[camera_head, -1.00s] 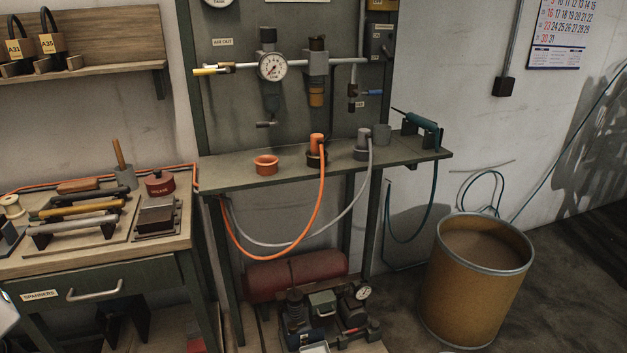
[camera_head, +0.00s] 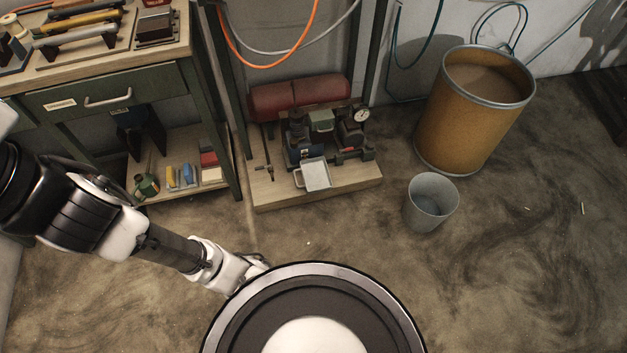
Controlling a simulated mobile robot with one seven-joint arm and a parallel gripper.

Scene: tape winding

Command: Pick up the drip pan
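A small pale grey rectangular pan (camera_head: 317,175), which looks like the drip pan, sits at the front of the wooden compressor platform, below the compressor. A thin handle shows at its left side. My arm reaches in from the left, low over the floor. My gripper (camera_head: 256,266) is at its end, in front of the platform and well apart from the pan, down and to the left of it. The gripper is small here and partly hidden behind my round base, so its fingers cannot be made out.
The compressor with its red tank (camera_head: 299,96) stands on the wooden platform (camera_head: 275,195). A grey bucket (camera_head: 431,203) and a large brown drum (camera_head: 476,110) stand to the right. A workbench (camera_head: 100,95) with a lower shelf is at left. Floor in front of the platform is clear.

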